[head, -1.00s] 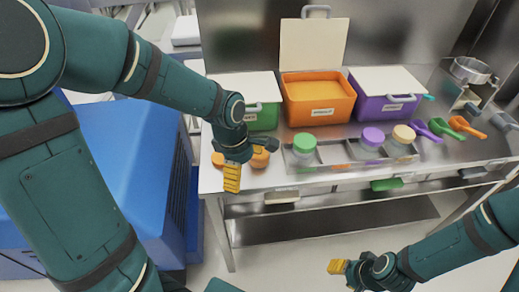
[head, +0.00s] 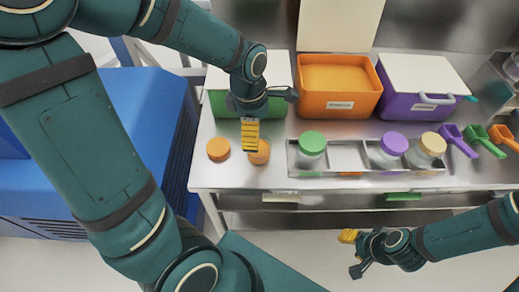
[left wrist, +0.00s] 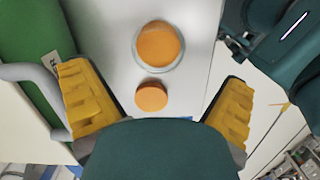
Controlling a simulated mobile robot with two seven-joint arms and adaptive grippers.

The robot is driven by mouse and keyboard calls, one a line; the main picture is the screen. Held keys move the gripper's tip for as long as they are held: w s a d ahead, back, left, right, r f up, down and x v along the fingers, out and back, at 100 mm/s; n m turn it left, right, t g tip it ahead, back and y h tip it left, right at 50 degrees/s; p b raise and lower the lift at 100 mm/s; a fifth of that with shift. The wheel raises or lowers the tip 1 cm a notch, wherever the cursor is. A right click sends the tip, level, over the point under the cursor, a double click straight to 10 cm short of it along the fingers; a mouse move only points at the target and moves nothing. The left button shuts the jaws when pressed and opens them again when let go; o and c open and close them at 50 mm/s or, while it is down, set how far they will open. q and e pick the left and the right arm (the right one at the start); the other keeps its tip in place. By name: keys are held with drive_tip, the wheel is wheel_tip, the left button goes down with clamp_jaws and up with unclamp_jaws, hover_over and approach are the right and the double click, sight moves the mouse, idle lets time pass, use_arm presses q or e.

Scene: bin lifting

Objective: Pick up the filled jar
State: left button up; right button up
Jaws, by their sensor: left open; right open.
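The filled jar (head: 260,152), with orange contents, stands on the steel counter near its left front, partly hidden by my left gripper (head: 268,120) in the head view. In the left wrist view the jar (left wrist: 158,45) shows from above, uncovered, with a clear rim around the orange. A flat orange disc like a lid (head: 218,149) lies to its left, and shows between the fingers in the left wrist view (left wrist: 151,97). My left gripper (left wrist: 157,80) is open and empty above the counter, apart from the jar. My right gripper (head: 354,252) is open and empty in front of the counter.
A steel rack (head: 345,158) holds jars with green (head: 312,141), purple (head: 393,143) and tan (head: 433,142) lids. Green (head: 222,103), orange (head: 340,104) and purple (head: 405,112) bins stand behind. Scoops (head: 487,143) lie right. A blue cabinet (head: 140,100) stands left.

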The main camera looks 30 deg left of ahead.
sight(260, 147)
use_arm(q)
wheel_tip(260, 147, down, 2)
drive_tip(key=shift+w+d+f, duration=0.15)
drive_tip(key=shift+f, duration=0.05)
drive_tip(key=shift+d+f+b, duration=0.1)
drive_tip(key=shift+f+b, duration=1.15)
drive_tip(key=shift+f, duration=1.5)
drive_tip(key=c, duration=1.3)
drive_tip(key=shift+o, duration=0.2)
